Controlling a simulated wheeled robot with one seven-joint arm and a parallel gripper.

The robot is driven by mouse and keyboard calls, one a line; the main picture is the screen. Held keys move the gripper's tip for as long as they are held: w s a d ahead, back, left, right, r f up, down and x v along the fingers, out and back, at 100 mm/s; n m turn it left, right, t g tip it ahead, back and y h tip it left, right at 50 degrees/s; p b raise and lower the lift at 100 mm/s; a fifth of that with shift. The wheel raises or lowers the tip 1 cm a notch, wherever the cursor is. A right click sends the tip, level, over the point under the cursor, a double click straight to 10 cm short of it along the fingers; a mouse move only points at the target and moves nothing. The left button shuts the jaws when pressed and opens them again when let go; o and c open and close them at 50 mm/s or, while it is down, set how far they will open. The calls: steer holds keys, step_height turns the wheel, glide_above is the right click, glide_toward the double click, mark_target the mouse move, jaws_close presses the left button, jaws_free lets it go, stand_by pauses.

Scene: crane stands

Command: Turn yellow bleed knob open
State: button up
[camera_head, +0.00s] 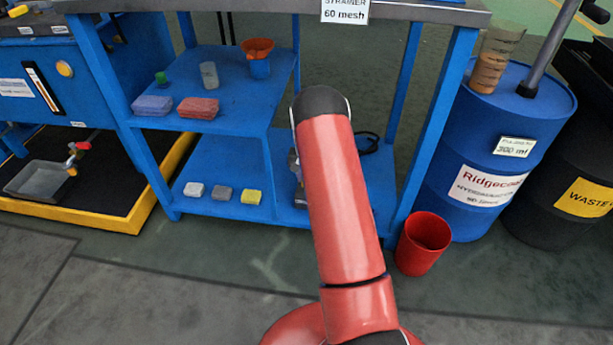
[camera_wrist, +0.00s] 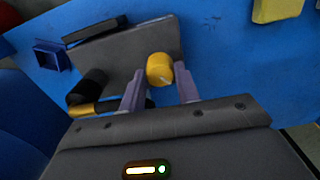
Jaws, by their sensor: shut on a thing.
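The yellow bleed knob (camera_wrist: 159,66) is a short round cap in the wrist view, at the end of a grey block-like body (camera_wrist: 120,60). My gripper (camera_wrist: 161,78) has one finger on each side of the knob and is shut on it. Whether the knob has turned cannot be told. In the head view my red arm hides the gripper and the knob. Part of a dark device (camera_head: 297,180) shows at the arm's left edge, on the lower blue shelf.
A black cylinder (camera_wrist: 88,88) lies close left of my fingers. Yellow (camera_head: 251,197), grey and white blocks sit on the lower shelf (camera_head: 215,174). A blue bench leg stands to the right, near a red bucket (camera_head: 424,243) and blue drum (camera_head: 490,150).

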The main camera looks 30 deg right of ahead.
steer(key=o, duration=1)
steer(key=shift+r+p, duration=0.6)
steer(key=shift+r, duration=3.3)
steer(key=s+a+r+n+t, duration=0.1)
steer(key=s+a+r, duration=0.2)
steer(key=r, duration=0.4)
steer(key=s+a+r+n, duration=0.1)
steer(key=s+a+r, duration=0.2)
steer(key=r, duration=0.4)
steer(key=s+a+r+t, duration=0.1)
steer(key=s+a+r, duration=0.2)
steer(key=r, duration=0.4)
steer(key=s+a+r+n+t, duration=0.1)
steer(key=s+a+r, duration=0.25)
steer(key=s, duration=0.25)
steer(key=s+a+r+n+t, duration=0.1)
steer(key=s+a+r+n, duration=0.1)
steer(key=s+r, duration=0.3)
steer(key=s+a+n+t, duration=0.2)
steer(key=s+a, duration=0.1)
steer(key=s, duration=1.2)
steer(key=r+p, duration=0.8)
steer(key=p, duration=0.1)
steer(key=shift+s+a, duration=0.15)
steer(key=shift+s, duration=0.05)
